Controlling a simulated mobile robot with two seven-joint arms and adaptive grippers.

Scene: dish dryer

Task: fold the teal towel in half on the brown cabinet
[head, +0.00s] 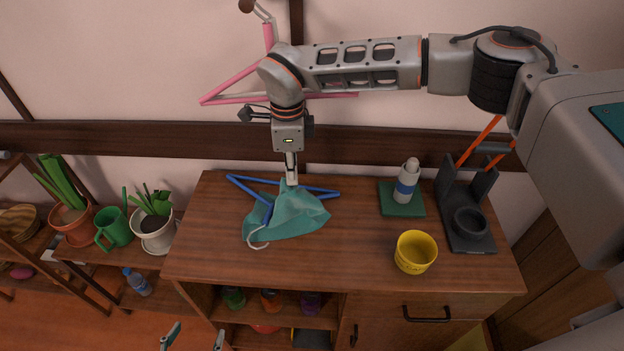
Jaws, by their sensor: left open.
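The teal towel (284,216) lies crumpled over a blue hanger (320,191) on the left part of the brown cabinet (345,250). A white loop hangs at its front left corner. My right gripper (291,183) points down at the towel's back edge. Its fingers are close together, and the cloth peaks up to them, so it looks shut on the towel. My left gripper (194,339) is open and empty at the bottom edge, in front of the cabinet; only its fingertips show.
A yellow cup (415,252), a white and blue bottle (406,182) on a green mat (402,210), and a dark rack (463,205) stand on the right half. The top between towel and cup is clear. A potted plant (155,232) stands left. A pink hanger (235,86) hangs on the wall.

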